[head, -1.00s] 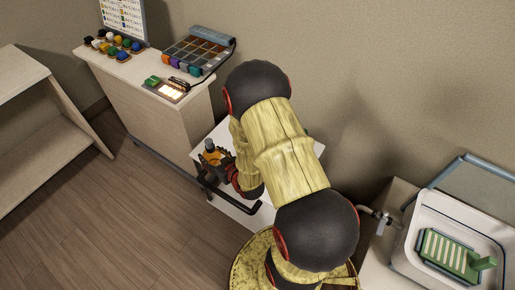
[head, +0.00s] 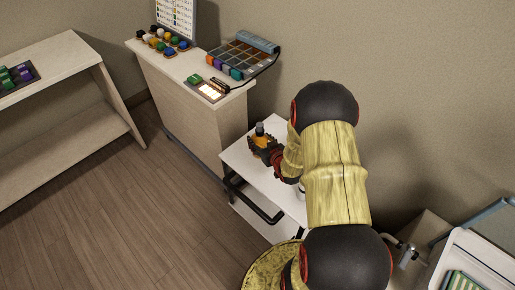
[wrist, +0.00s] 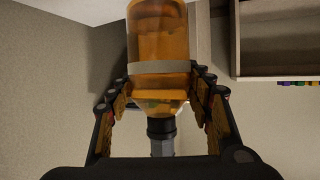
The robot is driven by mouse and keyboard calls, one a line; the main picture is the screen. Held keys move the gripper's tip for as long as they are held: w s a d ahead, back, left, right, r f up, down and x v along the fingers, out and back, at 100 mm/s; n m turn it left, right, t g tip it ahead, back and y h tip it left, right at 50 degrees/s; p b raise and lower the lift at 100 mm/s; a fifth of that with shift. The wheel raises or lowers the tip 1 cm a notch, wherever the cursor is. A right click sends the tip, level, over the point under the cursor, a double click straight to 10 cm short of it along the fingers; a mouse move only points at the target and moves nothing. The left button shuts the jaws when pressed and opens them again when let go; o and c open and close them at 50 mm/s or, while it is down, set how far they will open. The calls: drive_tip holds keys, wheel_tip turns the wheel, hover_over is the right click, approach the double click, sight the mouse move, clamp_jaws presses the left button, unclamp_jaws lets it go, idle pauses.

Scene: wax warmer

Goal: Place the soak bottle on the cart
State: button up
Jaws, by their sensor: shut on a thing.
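The soak bottle, with amber liquid, a pale band and a dark cap, fills the middle of the wrist view (wrist: 160,85). In the head view it is a small amber shape (head: 261,141) with its dark cap up. My gripper (head: 266,148) is shut around the bottle, with a finger on each side in the wrist view (wrist: 160,92). The cart (head: 239,157) has a white top and a dark handle at its front. The bottle is over the cart top; its base is hidden by the fingers, so I cannot tell whether it touches.
A cabinet (head: 205,120) beside the cart carries colour pots, a swatch rack (head: 243,58) and a lit pad (head: 211,91). A wooden shelf (head: 70,60) stands at left. A white basin (head: 470,262) is at right. Open floor (head: 110,215) lies in front of the cart.

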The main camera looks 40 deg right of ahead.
drive_tip(key=shift+w+d+f+b, duration=0.25)
drive_tip(key=shift+w+f+b, duration=0.55)
drive_tip(key=shift+f, duration=0.75)
drive_tip(key=shift+w+d+f+b, duration=0.3)
drive_tip(key=shift+w+f+b, duration=0.2)
drive_tip(key=shift+w+f, duration=0.85)
drive_tip(key=shift+w+d+f+b, duration=0.25)
drive_tip(key=shift+w+f+b, duration=0.45)
drive_tip(key=shift+f, duration=1)
drive_tip(key=shift+f, duration=0.15)
drive_tip(key=o, duration=1.4)
